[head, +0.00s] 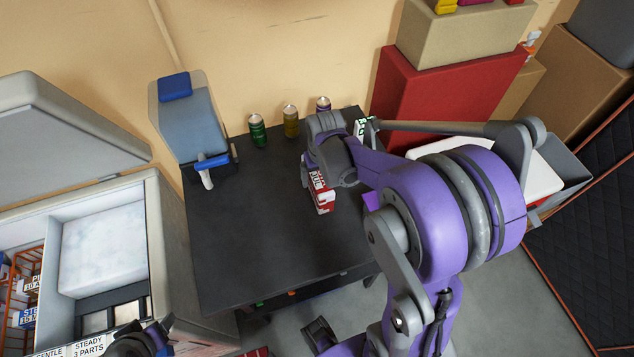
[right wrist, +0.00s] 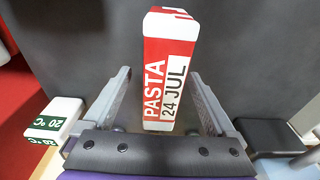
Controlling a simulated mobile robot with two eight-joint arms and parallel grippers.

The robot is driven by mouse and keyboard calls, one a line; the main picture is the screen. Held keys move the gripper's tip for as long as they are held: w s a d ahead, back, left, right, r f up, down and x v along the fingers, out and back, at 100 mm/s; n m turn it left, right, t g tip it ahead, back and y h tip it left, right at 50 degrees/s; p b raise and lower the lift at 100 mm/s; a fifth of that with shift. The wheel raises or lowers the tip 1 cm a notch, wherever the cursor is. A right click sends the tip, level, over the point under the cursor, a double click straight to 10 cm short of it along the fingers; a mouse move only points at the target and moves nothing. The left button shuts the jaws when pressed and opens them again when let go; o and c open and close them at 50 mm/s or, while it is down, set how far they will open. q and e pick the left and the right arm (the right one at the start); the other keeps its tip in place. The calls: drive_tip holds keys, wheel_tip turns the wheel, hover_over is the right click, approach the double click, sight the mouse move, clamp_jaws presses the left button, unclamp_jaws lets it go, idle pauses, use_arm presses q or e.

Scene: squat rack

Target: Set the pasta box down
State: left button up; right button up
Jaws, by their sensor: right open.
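The pasta box (head: 321,192), red and white, is at the dark table (head: 240,240), right of its middle; it seems to rest on the top. In the right wrist view the pasta box (right wrist: 170,70) shows "PASTA" and "24 JUL". My right gripper (right wrist: 161,85) is open, with a finger on each side of the box and gaps visible beside it. In the head view my right wrist hides part of the box and the fingertips. A dark part at the lower left edge seems to be my left gripper (head: 140,340); its fingers cannot be made out.
A blue-lidded container (head: 188,120) stands at the back left. An open chest (head: 160,230) is left, a red box (head: 435,90) right. The table's left-middle is clear.

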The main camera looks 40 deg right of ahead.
drive_tip(key=f, duration=0.2)
drive_tip(key=w+f, duration=0.1)
drive_tip(key=f, duration=0.2)
drive_tip(key=shift+w, duration=0.15)
clamp_jaws()
idle(0.4)
